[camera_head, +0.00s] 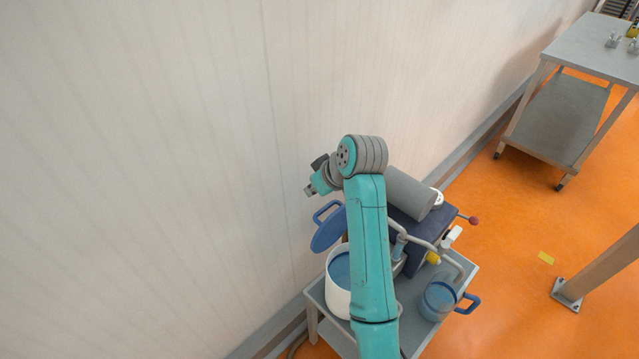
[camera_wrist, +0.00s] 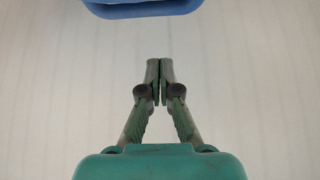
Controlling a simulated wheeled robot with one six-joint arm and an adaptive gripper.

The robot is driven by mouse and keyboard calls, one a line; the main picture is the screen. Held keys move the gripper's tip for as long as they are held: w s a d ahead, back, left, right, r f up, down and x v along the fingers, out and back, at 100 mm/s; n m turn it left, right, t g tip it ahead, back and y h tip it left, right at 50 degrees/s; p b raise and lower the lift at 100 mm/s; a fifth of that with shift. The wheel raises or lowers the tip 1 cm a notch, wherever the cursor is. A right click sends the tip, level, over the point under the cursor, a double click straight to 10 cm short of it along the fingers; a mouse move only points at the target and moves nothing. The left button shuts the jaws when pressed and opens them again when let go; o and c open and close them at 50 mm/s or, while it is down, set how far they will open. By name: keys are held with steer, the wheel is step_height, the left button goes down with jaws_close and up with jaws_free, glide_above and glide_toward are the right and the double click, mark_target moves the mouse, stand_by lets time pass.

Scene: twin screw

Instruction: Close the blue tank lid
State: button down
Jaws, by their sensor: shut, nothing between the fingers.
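The blue lid (camera_head: 327,236) stands raised and tilted open at the back of the white tank, close to the wall, with its blue handle at its upper edge. The white tank (camera_head: 337,300) stands on the cart with blue inside showing; my arm hides its right part. My gripper (camera_head: 309,191) is above and slightly left of the lid, apart from it. In the wrist view my gripper (camera_wrist: 160,63) is shut and empty, its fingertips together. A blue curved edge (camera_wrist: 143,9), seemingly part of the lid or its handle, shows at the top, apart from the fingertips.
The grey cart (camera_head: 312,311) stands by the pale wall (camera_head: 150,150). It also holds a dark blue machine with a grey cylinder (camera_head: 408,192) and a blue-handled jug (camera_head: 437,300). A metal table (camera_head: 590,48) is at upper right.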

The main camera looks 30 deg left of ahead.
mark_target(328, 223)
steer(key=shift+s+d+f, duration=0.25)
steer(key=shift+d+f, duration=0.4)
steer(key=shift+f, duration=0.1)
steer(key=shift+s+d+f, duration=0.2)
steer(key=shift+d+f, duration=0.4)
steer(key=shift+f, duration=0.1)
steer(key=shift+d, duration=0.1)
